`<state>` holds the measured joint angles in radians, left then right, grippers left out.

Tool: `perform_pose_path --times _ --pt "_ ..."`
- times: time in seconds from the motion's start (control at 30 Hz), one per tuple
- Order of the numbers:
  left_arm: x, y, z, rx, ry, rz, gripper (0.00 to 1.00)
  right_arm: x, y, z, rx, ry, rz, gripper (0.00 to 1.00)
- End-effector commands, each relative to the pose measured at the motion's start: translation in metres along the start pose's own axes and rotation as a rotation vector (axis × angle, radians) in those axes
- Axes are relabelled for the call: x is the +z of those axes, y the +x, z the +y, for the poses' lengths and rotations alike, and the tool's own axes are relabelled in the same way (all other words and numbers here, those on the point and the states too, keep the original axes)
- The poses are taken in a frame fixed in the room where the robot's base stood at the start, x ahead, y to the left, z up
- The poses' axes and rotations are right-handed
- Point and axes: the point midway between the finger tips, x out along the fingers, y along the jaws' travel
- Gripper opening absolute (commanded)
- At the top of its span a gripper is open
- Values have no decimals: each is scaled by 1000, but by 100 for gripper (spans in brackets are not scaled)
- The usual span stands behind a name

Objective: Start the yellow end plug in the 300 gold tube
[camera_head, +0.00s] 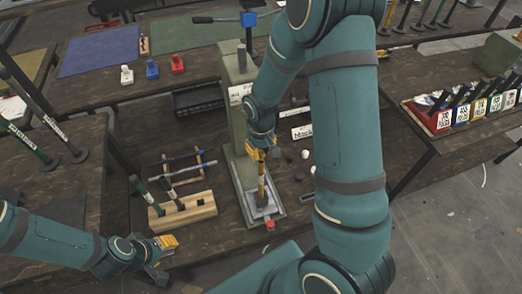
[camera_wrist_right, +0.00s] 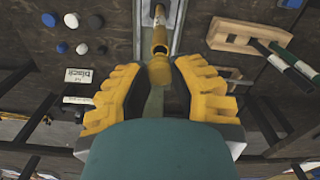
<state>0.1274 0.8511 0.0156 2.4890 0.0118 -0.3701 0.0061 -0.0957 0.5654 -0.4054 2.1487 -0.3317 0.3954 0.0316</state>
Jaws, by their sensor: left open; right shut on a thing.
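My right gripper (camera_wrist_right: 158,75) is shut on the yellow end plug (camera_wrist_right: 160,74), which shows between its yellow fingers in the right wrist view. The gold tube (camera_wrist_right: 159,38) is just ahead of the plug, its dark open mouth facing it. A gap or contact between plug and tube is hard to tell. In the head view the gold tube (camera_head: 262,190) stands in the green press (camera_head: 237,120), below my right gripper (camera_head: 262,150); the plug is too small to make out there. My left gripper (camera_head: 166,243) is open and empty near the front edge of the bench.
A wooden rack (camera_head: 183,211) with dark-handled pieces stands left of the press. Several small round caps (camera_wrist_right: 78,36) and a "black" label (camera_head: 302,131) lie right of the press. A black tray (camera_head: 198,101) sits behind. Labelled boxes (camera_head: 440,120) stand on the right bench.

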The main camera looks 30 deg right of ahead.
Motion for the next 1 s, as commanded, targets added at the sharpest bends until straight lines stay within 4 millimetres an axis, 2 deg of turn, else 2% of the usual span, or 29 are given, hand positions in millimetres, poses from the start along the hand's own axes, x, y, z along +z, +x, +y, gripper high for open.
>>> perform_pose_path --times 0.57,1.0 --pt "0 1 0 0 0 0 47 0 0 0 0 0 0 11" --pt "1 8 -3 0 0 0 47 0 10 0 0 0 0 11"
